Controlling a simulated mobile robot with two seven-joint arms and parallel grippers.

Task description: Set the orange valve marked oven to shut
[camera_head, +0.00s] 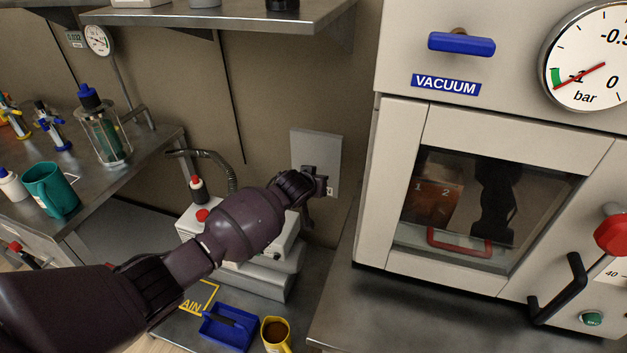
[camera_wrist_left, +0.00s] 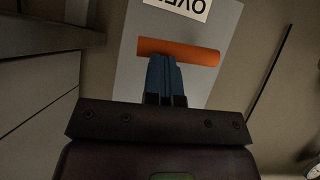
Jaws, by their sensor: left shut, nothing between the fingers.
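The orange valve handle (camera_wrist_left: 179,51) lies crosswise, slightly tilted, on a grey wall plate (camera_wrist_left: 135,78) in the left wrist view. A white label reading OVEN (camera_wrist_left: 187,8) shows upside down beside it. In the head view the plate (camera_head: 316,148) is on the back wall; my gripper hides the handle there. My left gripper (camera_head: 322,186) is at the plate's lower part. Its blue fingers (camera_wrist_left: 163,62) are shut with nothing between them, and their tips overlap the handle's near edge in the wrist view. I cannot tell whether they touch it. My right gripper is not in view.
The vacuum oven (camera_head: 400,180) stands to the right, with a blue valve handle (camera_head: 461,44) and a black door handle (camera_head: 560,290). A pump (camera_head: 265,270) sits under my left arm. A steel shelf (camera_head: 230,14) hangs above. A bench with bottles is at left.

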